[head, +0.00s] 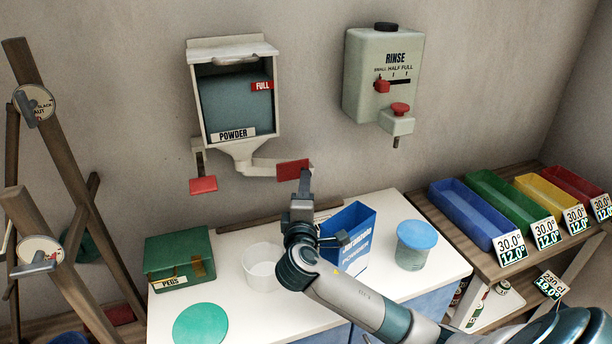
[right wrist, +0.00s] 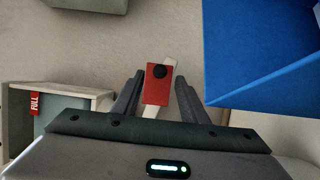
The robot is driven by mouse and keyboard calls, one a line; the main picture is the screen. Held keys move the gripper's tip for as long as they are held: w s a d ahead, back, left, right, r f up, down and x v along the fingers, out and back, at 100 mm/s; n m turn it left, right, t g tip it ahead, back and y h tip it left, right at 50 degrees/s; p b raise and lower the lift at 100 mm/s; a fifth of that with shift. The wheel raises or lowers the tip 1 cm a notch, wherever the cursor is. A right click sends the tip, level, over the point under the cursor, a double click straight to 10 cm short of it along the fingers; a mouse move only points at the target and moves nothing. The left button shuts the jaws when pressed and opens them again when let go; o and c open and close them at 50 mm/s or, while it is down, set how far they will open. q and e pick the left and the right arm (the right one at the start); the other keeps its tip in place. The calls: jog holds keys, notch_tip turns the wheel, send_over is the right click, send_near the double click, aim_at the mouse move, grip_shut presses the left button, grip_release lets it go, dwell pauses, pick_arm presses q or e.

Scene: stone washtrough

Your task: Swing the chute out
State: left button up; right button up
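The powder dispenser (head: 236,98) hangs on the wall in the head view. Its pale chute (head: 262,168) reaches right from the funnel below the box and ends in a red tab (head: 292,170). My right gripper (head: 305,178) is at the tab's right end. In the right wrist view the red tab (right wrist: 158,85) lies between the two spread fingertips of my right gripper (right wrist: 159,78), with a narrow gap showing on each side. The right gripper is open and holds nothing. My left gripper is not in view.
A blue powder carton (head: 350,236), a white tub (head: 262,266), a blue-lidded jar (head: 415,245) and a green pegs box (head: 180,258) stand on the white counter below. A second red tab (head: 203,185) hangs left of the funnel. The rinse dispenser (head: 383,80) is to the right.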

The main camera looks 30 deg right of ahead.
aim_at(277, 170)
jog(key=shift+p+x, duration=0.4)
jog(key=shift+x, duration=2.05)
grip_shut()
